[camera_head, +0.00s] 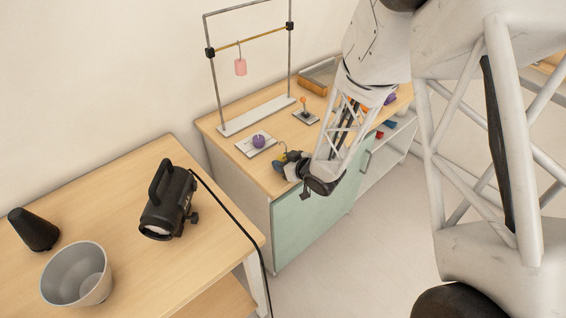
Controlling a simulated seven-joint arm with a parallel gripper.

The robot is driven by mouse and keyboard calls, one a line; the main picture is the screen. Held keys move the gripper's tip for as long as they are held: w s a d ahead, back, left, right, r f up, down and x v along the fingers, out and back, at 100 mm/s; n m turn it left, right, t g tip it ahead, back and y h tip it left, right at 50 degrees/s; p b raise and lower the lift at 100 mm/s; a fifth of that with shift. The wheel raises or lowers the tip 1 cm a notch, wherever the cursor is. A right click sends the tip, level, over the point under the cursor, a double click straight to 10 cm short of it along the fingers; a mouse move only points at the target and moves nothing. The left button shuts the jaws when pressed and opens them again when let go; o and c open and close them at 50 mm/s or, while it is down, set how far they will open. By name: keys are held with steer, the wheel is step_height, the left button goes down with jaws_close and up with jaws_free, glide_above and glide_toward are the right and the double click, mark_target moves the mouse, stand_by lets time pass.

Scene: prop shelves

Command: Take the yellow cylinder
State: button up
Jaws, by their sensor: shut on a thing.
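My gripper (284,162) is at the front left part of the wooden cabinet top, low over it, with its dark and bluish parts partly hidden by my arm. A small bit of yellow (282,156) shows at its fingertips; I take it as the yellow cylinder, and the gripper is shut on it. Most of the cylinder is hidden, and I cannot tell whether it touches the surface. A larger orange-yellow cylinder (312,87) lies on its side at the back of the cabinet top.
A purple ball on a white plate (246,147) is left of my gripper. An orange-topped peg (304,102) stands behind. The near table holds a black lamp (168,205), grey bucket (62,284) and black cone (35,231).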

mark_target(284, 157)
steer(key=shift+r, duration=0.15)
steer(key=shift+r, duration=0.8)
steer(key=shift+s+d+r, duration=0.1)
steer(key=shift+s+r, duration=0.05)
steer(key=shift+r, duration=0.75)
steer(key=s+d, duration=0.2)
steer(key=s, duration=0.5)
steer(key=s+d+r, duration=0.1)
steer(key=s+d, duration=0.2)
steer(key=s, duration=0.4)
steer(key=shift+s, duration=0.4)
steer(key=shift+r, duration=0.1)
